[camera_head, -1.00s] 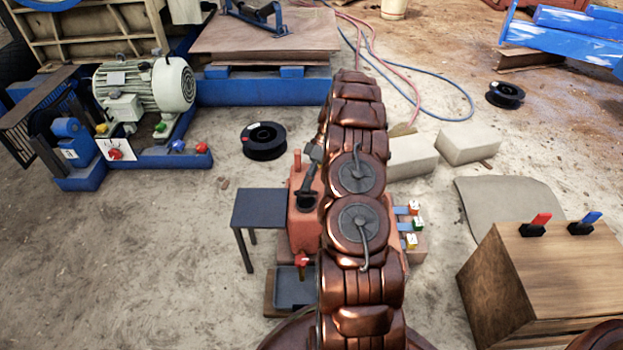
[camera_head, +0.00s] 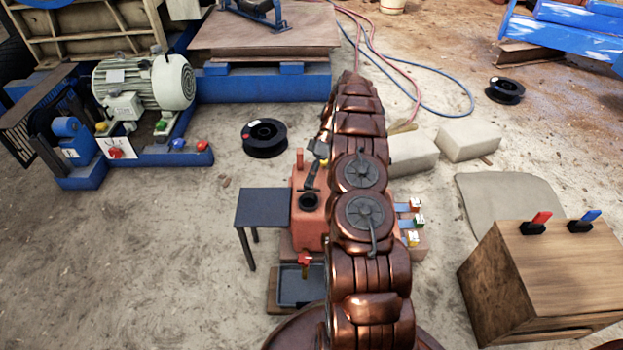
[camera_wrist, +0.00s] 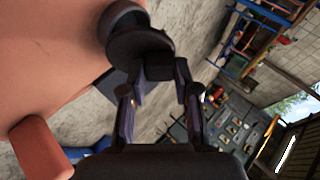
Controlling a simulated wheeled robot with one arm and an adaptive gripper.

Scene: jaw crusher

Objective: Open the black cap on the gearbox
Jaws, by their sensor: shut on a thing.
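The gearbox (camera_head: 308,226) is an orange-red box left of my arm in the head view, partly hidden by it. A dark round neck (camera_head: 309,201) on its top shows a hollow opening. In the wrist view the black cap (camera_wrist: 137,42) is a disc tilted away from the rounded neck (camera_wrist: 121,16). Whether a hinge joins them is unclear. My gripper (camera_wrist: 160,80) is shut on the cap's block-like tab (camera_wrist: 158,66), with one finger on each side. The gearbox's orange side (camera_wrist: 50,55) fills the wrist view's left.
A small dark table (camera_head: 264,207) stands left of the gearbox. A grey tray (camera_head: 297,287) with a red-handled valve (camera_head: 304,259) is in front. Tagged fittings (camera_head: 412,222) stick out at the right. A wooden box (camera_head: 545,270) stands farther right. Open floor lies left.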

